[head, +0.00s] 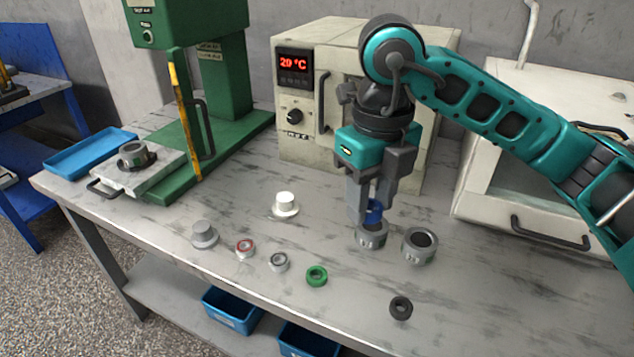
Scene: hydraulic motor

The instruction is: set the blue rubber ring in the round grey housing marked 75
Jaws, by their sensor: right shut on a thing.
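My right gripper (370,212) points straight down and is shut on the blue rubber ring (375,208). Its fingers partly hide the ring. The ring is at the mouth of a round grey housing (371,240), the left one of two. I cannot tell whether it touches the housing or is just above it. A second round grey housing (420,246) stands open and empty-looking to the right. Both have markings on their sides, too small to read. My left gripper is not in view.
A green ring (316,275), a black ring (400,308), a silver ring (279,262), a red-and-silver ring (246,248), a grey flanged cap (204,234) and a white one (286,205) lie on the table. An oven (305,140) and a green press (228,135) stand behind.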

